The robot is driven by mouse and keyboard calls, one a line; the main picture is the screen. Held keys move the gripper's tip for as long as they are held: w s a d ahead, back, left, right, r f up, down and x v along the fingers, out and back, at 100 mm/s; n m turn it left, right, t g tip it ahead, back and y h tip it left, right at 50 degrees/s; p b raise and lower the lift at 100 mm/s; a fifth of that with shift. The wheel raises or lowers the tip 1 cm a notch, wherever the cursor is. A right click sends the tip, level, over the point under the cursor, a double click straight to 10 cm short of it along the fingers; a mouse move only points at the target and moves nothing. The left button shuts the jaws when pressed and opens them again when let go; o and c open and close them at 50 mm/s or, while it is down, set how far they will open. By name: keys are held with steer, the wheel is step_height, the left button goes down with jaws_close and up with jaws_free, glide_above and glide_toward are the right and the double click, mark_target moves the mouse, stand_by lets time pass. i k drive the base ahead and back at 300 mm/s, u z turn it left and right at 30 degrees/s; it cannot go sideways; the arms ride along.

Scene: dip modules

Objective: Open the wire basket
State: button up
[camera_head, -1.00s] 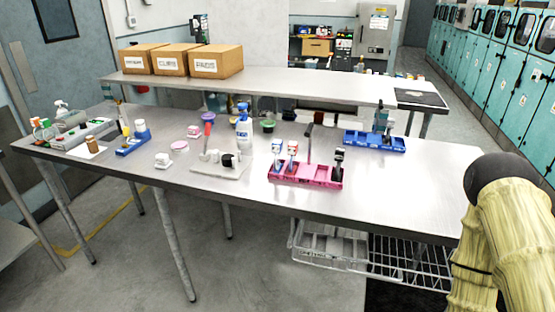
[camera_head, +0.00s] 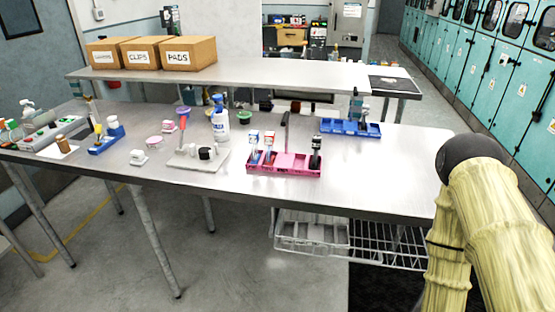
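The wire basket (camera_head: 375,246) is a silver wire frame under the right part of the metal table, below the tabletop's front edge. Its left part looks like a pale, see-through bin or tray (camera_head: 297,236). Some of the basket's right side is hidden behind my arm. I cannot tell from this view how far it is pulled out. My arm, in a yellowish cover with a dark joint, fills the right edge. My gripper is outside the picture.
The metal table (camera_head: 360,185) holds a pink tray (camera_head: 284,168), a blue tray (camera_head: 350,127), a white spray bottle (camera_head: 220,124) and small items. Cardboard boxes (camera_head: 188,53) stand on the raised shelf behind. Teal cabinets (camera_head: 480,70) line the right. The floor in front is clear.

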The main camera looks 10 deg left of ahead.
mark_target(331, 256)
steer(key=z, duration=1.55)
steer(key=k, duration=0.85)
steer(key=u, duration=0.95)
steer(key=i, duration=0.5)
